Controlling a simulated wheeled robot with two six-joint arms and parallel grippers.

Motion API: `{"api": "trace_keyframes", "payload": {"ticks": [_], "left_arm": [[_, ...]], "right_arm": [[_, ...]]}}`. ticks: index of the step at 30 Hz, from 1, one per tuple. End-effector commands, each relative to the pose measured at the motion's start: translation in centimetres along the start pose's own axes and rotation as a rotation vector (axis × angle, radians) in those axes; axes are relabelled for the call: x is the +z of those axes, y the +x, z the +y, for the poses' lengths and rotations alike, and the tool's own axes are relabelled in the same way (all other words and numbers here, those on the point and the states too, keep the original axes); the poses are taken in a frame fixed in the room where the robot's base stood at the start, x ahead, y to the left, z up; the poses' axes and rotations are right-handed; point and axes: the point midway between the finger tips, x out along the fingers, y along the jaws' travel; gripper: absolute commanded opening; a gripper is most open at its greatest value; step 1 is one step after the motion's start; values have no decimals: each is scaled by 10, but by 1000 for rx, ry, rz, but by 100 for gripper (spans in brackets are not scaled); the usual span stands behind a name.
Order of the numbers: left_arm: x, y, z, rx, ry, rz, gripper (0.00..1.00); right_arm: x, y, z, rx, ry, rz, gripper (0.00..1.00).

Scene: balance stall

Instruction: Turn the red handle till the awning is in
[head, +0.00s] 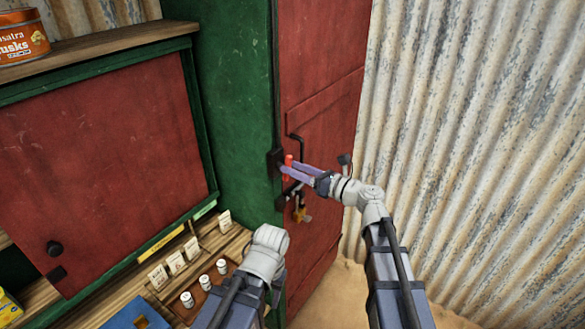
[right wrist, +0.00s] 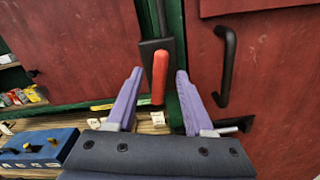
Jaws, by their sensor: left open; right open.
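The red handle (head: 288,160) is a short upright grip on a dark bracket (head: 274,163) at the edge of the green post. In the right wrist view the red handle (right wrist: 160,78) stands between the two purple fingers of my right gripper (right wrist: 158,72), with a gap on each side. My right gripper (head: 286,167) is open around or just in front of the handle; contact does not show. My left gripper (head: 268,243) is low in the head view, over the counter's right end, its fingers hidden. The awning is not in view.
A red door (head: 320,105) with a black pull handle (right wrist: 227,65) is beside the post; a padlock (head: 300,210) hangs on it. The counter holds several small white pots and cards, and a blue box (head: 138,315). A corrugated wall (head: 470,130) stands at right.

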Motion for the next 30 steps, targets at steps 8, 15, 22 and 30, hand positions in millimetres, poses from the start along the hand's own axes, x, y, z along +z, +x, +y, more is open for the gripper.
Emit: {"api": "trace_keyframes", "payload": {"ticks": [8,15,22,30], "left_arm": [[0,0,0,0,0,0,50],[0,0,0,0,0,0,50],[0,0,0,0,0,0,50],[0,0,0,0,0,0,50]], "right_arm": [[0,11,0,0,-1,0,52],[0,11,0,0,-1,0,45],[0,10,0,0,-1,0,19],[0,10,0,0,-1,0,0]]}}
